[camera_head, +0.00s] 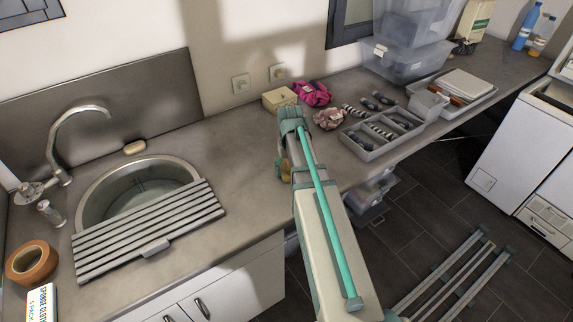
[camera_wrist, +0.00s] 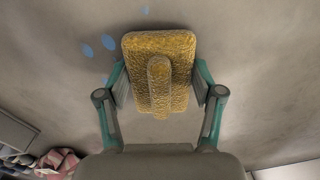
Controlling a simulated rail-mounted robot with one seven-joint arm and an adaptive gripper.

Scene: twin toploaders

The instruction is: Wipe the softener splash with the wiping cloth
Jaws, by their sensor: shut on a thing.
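The wiping cloth (camera_wrist: 160,45) is a golden-yellow textured pad with a raised grip along its middle. My gripper (camera_wrist: 160,85) is shut on it, with one finger at each side. Any spots under the cloth are hidden. The splash cannot be made out in the head view, where my arm covers part of the counter.
A sink (camera_head: 139,190) with a slatted drainer (camera_head: 150,230) lies left of my arm. A cream box (camera_head: 279,98), a pink cloth item (camera_head: 312,93), a scrunchie (camera_head: 329,119) and a grey divided tray (camera_head: 362,151) stand close behind and right. Counter between sink and arm is clear.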

